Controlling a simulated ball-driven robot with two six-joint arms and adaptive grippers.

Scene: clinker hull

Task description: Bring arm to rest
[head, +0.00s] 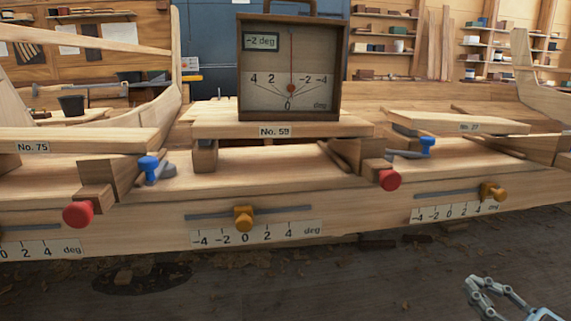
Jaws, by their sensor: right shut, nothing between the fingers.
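My right gripper (483,287) shows at the lower right corner of the head view, low in front of the wooden bench and over the dark floor. Its fingers are shut with nothing between them, and it touches nothing that I can see. Only the gripper and a bit of the arm behind it are in view. My left gripper is not in view.
The bench carries planks, red knobs (390,180), blue knobs (149,167) and yellow sliders (243,219) over degree scales. A wooden gauge box (258,94) reading -2 deg stands on plank No. 59 (230,130). The dark floor (330,285) in front is open, with shavings.

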